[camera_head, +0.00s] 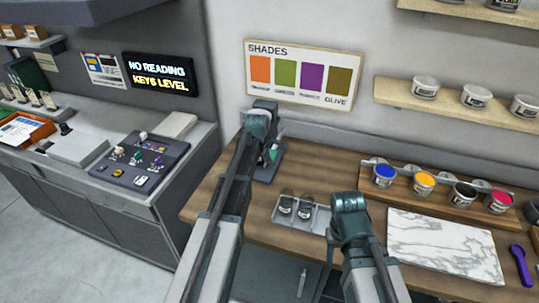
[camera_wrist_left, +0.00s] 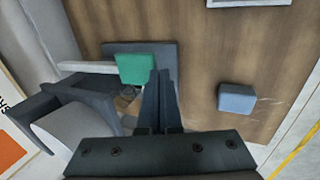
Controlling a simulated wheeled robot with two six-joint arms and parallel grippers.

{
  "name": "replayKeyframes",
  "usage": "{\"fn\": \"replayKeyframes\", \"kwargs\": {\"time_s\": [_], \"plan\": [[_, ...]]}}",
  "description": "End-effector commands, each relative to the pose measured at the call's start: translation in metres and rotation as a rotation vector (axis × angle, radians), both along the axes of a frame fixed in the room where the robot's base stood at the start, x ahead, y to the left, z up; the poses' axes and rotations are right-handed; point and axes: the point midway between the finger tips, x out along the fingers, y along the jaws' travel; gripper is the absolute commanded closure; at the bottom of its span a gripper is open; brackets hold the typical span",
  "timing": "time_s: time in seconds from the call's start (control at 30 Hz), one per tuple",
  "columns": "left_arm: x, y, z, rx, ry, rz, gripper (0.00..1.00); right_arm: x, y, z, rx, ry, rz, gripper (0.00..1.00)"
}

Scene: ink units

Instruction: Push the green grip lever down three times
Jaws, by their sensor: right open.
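The green grip lever (camera_wrist_left: 135,68) shows in the left wrist view, on a dark device with a dark base plate (camera_wrist_left: 167,52) on the wooden table. In the head view the green grip (camera_head: 273,154) is a small patch, partly hidden behind my left arm. My left gripper (camera_wrist_left: 161,74) has its two fingers together, with nothing seen between them. Its tips appear just beside the green grip; I cannot tell whether they touch it. My right gripper (camera_head: 349,203) is over the table, right of the metal tray, away from the lever; it is open.
A metal tray (camera_head: 318,222) with two dark jars stands on the table. A marble slab (camera_head: 447,245) and a wooden rack of ink pots (camera_head: 461,205) lie to the right. A blue-grey block (camera_wrist_left: 236,98) sits near the device. A dark key panel (camera_head: 140,161) is on the left counter.

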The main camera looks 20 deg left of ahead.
Motion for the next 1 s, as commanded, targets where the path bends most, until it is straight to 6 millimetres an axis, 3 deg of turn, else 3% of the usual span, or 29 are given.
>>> {"fn": "replayKeyframes", "kwargs": {"time_s": [0.03,0.3,1.0], "plan": [[-0.006,0.000,0.017,0.000,0.000,0.000,1.00,0.000,0.000,0.017,0.000,0.000,-0.002,0.50],[-0.023,0.001,0.051,0.000,-0.001,0.000,1.00,0.000,0.000,0.051,0.002,0.000,-0.008,0.50],[-0.026,0.001,0.054,0.000,-0.001,0.000,1.00,0.000,0.000,0.054,0.001,0.001,-0.008,0.50]]}}
